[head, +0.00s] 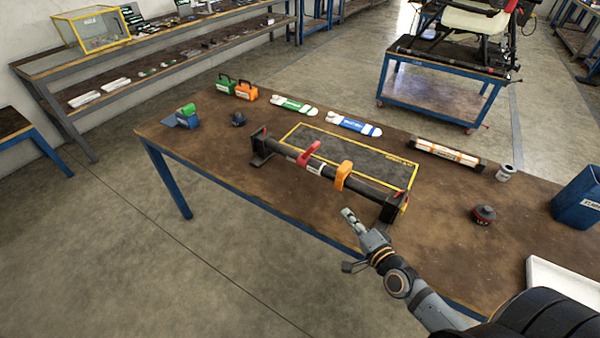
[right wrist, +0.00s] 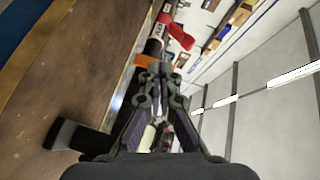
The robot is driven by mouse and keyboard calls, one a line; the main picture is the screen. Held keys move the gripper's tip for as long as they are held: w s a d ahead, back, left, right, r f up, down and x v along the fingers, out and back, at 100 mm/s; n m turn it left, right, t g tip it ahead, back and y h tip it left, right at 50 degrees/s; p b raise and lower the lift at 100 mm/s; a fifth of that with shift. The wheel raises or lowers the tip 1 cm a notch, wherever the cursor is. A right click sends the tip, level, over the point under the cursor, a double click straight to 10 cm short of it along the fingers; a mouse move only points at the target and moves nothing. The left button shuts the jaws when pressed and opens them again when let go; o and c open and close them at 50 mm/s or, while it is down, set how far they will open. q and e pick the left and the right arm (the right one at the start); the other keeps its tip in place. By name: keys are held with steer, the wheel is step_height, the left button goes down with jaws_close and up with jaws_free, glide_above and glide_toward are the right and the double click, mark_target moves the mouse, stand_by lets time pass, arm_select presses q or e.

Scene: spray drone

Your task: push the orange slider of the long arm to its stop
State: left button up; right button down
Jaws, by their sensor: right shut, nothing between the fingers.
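The long arm (head: 322,172) is a black tube held in end stands along the front of the table. Its orange slider (head: 343,175) sits on the tube right of the middle. A red part (head: 309,153) stands on the tube to the left of the slider. My right gripper (head: 347,214) is shut and empty, in front of the tube's right end and apart from the slider. In the right wrist view the fingers (right wrist: 160,72) point toward the orange slider (right wrist: 146,60), with the red part (right wrist: 178,34) beyond. My left gripper is not in view.
A yellow-outlined dark mat (head: 375,160) lies behind the tube. A striped tube (head: 446,152), a small can (head: 505,172), a dark red round part (head: 484,214), a blue bin (head: 577,198) and a white tray (head: 562,284) are to the right. Bare tabletop (head: 440,210) lies between.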

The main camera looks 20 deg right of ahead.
mark_target(338, 174)
steer(key=d+m+t+h, duration=0.2)
steer(key=d+m+h, duration=0.35)
steer(key=d, duration=0.35)
steer(key=shift+m+y, duration=0.25)
steer(key=shift+y, duration=0.1)
steer(key=w, duration=0.8)
steer(key=w+r, duration=0.1)
steer(key=w, duration=0.3)
steer(key=shift+a, duration=0.35)
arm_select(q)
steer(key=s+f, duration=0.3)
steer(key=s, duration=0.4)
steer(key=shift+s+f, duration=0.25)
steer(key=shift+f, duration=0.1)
arm_select(e)
steer(key=shift+w+a, duration=0.35)
steer(key=w+a, duration=0.2)
steer(key=w, duration=0.1)
steer(key=w+a, duration=0.2)
steer(key=shift+w, duration=0.2)
arm_select(q)
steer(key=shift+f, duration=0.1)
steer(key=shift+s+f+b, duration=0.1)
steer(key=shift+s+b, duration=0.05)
steer(key=shift+b, duration=0.15)
arm_select(e)
steer(key=shift+s+f, duration=0.1)
